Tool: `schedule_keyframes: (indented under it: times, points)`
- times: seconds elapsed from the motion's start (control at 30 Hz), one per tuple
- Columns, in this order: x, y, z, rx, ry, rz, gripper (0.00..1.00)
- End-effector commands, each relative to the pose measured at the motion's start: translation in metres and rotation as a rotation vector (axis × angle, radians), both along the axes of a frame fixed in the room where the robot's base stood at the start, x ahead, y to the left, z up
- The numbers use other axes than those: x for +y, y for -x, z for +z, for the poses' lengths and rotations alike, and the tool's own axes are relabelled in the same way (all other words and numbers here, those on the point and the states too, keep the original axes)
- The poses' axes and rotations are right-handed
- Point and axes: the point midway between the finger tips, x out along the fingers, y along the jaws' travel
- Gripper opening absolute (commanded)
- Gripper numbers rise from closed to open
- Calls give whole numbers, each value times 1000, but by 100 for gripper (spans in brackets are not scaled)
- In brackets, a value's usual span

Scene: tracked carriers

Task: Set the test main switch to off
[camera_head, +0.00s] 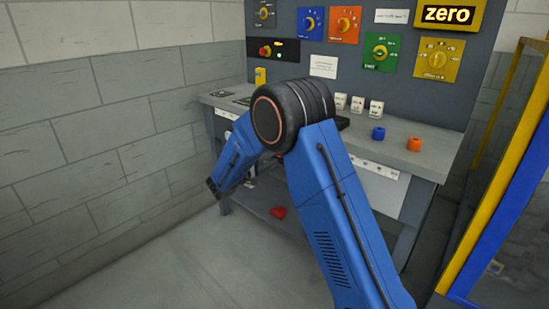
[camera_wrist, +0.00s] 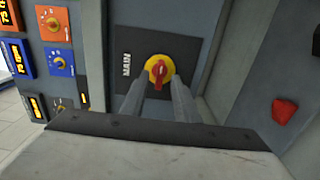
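The main switch (camera_wrist: 160,70) shows in the wrist view as a red handle on a round yellow base, on a dark plate (camera_wrist: 145,40) lettered MAIN. The lettering runs sideways in this view. My gripper (camera_wrist: 158,84) is open, with its two grey fingers apart and their tips just below the switch in the picture, one toward each side. I cannot tell whether they touch the handle, and I cannot read its setting. In the head view my gripper (camera_head: 214,188) is low at the bench's left end; I cannot make out the main switch there.
The bench (camera_head: 400,155) carries a blue ring (camera_head: 378,133) and an orange ring (camera_head: 414,144). Behind it stands a dial panel with a "zero" display (camera_head: 447,14). A red object (camera_head: 278,213) lies low under the bench. A block wall (camera_head: 90,120) stands close on the left.

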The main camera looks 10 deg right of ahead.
Motion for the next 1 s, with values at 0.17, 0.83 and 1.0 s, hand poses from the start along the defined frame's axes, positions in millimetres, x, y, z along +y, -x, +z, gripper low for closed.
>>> schedule_keyframes:
  times: [0.17, 0.83, 1.0]
  points:
    - [-13, -9, 0, 0, 0, 1, 28]
    - [-16, -11, 0, 1, 1, 1, 0]
    - [-16, -11, 0, 19, 13, 1, 0]
